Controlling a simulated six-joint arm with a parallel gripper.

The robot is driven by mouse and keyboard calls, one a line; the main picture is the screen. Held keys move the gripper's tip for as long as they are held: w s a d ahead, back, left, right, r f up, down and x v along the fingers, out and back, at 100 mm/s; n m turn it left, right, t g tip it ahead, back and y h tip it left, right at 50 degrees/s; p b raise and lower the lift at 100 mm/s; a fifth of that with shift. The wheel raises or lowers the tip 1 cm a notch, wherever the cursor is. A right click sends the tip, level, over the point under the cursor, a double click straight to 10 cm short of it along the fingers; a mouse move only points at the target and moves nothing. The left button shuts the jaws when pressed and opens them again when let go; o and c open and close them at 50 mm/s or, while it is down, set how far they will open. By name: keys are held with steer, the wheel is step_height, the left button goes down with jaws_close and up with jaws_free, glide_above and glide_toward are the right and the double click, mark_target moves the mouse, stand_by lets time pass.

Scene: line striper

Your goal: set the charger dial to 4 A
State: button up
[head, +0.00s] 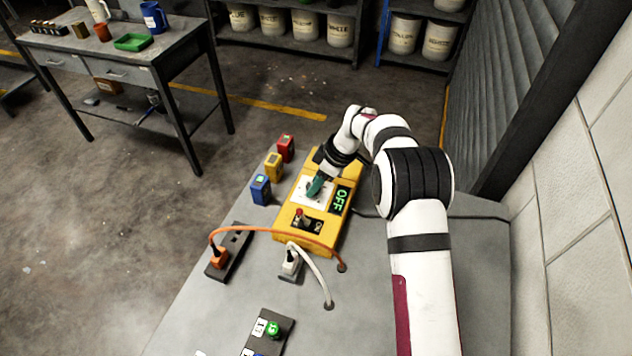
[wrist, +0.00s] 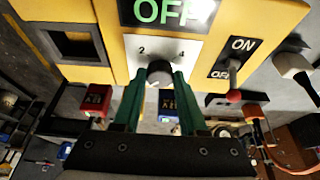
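The charger (head: 287,241) is a yellow box on the grey bench. Its display (head: 341,200) reads OFF, and the same display (wrist: 168,10) is cut by the top edge in the wrist view. The dial (wrist: 159,73) is a round grey knob on a white plate marked 2 at left and 4 at right. My gripper (wrist: 159,76) has its green fingertips on either side of the knob. I cannot tell whether they press on it or stand slightly apart. In the head view, my gripper (head: 315,186) covers the dial, and its setting is not clear.
A red-tipped ON/OFF lever (wrist: 232,78) is right of the dial in the wrist view. Red (head: 286,147), yellow (head: 273,166) and blue (head: 260,188) blocks stand left of the charger. Orange (head: 262,229) and white (head: 318,270) cables lie at its near end.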

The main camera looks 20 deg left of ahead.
jaws_close()
